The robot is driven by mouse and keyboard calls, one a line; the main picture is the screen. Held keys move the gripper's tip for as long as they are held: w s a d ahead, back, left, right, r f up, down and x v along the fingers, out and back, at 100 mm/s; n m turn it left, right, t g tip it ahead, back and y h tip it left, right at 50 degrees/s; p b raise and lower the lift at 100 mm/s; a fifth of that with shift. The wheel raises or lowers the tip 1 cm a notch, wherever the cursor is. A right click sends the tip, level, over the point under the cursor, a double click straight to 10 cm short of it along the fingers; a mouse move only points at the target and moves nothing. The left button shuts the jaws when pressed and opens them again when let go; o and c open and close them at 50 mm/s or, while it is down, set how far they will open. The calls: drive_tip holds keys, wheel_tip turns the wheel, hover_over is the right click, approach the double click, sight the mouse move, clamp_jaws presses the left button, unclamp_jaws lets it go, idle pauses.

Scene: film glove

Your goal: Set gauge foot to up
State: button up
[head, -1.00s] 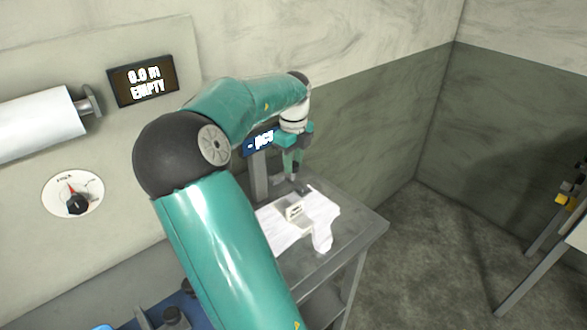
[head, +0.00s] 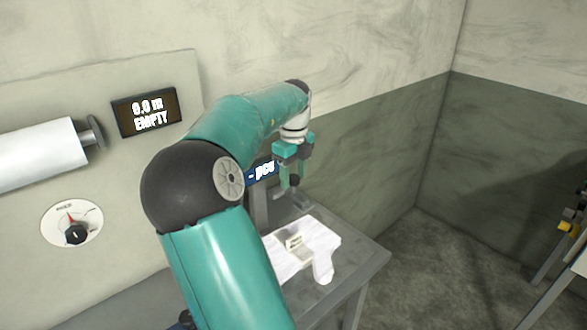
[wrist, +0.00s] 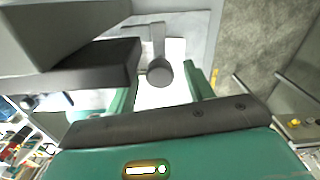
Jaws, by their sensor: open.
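The gauge stands on a small grey table, with a post (head: 258,208) and a blue display reading "- pcs" (head: 264,172). My gripper (head: 293,183) is beside the post, above the table, fingers pointing down. In the wrist view my gripper (wrist: 160,92) is open, one finger on each side of a round dark grey piece (wrist: 159,72), which appears to be the gauge foot. I cannot tell whether a finger touches it. In the head view the foot is small and partly hidden by my fingers.
A wall panel holds a dial (head: 72,224), a white roll (head: 40,158) and a display reading "0.0 m EMPTY" (head: 147,112).

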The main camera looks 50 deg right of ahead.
wheel_tip(320, 180, up, 14)
idle(0.5)
drive_tip(key=shift+f, duration=0.1)
